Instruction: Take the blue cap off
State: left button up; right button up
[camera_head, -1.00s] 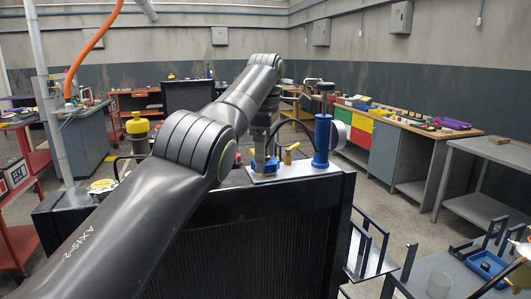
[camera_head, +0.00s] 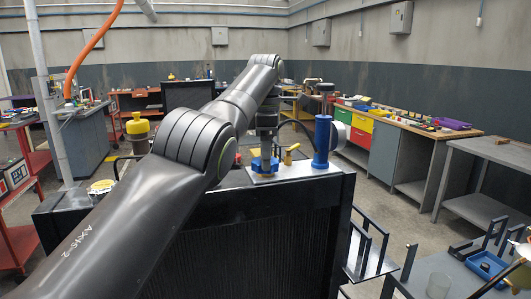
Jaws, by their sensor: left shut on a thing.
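My left arm comes in from the lower left and reaches over the black engine block or radiator (camera_head: 270,240). My left gripper (camera_head: 265,155) points down and is shut on the small blue cap (camera_head: 264,164) on the pale plate on top. The arm and gripper partly hide the cap, and whether it has come loose cannot be told. A yellow-brass valve (camera_head: 291,152) and a tall blue cylinder (camera_head: 322,140) stand just right of the cap. My right gripper cannot be made out.
A yellow-topped filler (camera_head: 137,124) stands left of my arm. A workbench (camera_head: 400,118) with coloured drawers runs along the right. A grey table (camera_head: 490,160) and a rack with a blue bin (camera_head: 486,264) stand at the right. The floor between them is clear.

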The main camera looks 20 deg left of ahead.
pick_arm(q)
jog(key=shift+f+n, duration=0.1)
jog(key=shift+n, duration=0.9)
jog(key=shift+r, duration=0.25)
jog(key=shift+r+p, duration=3)
jog(key=shift+p, duration=0.2)
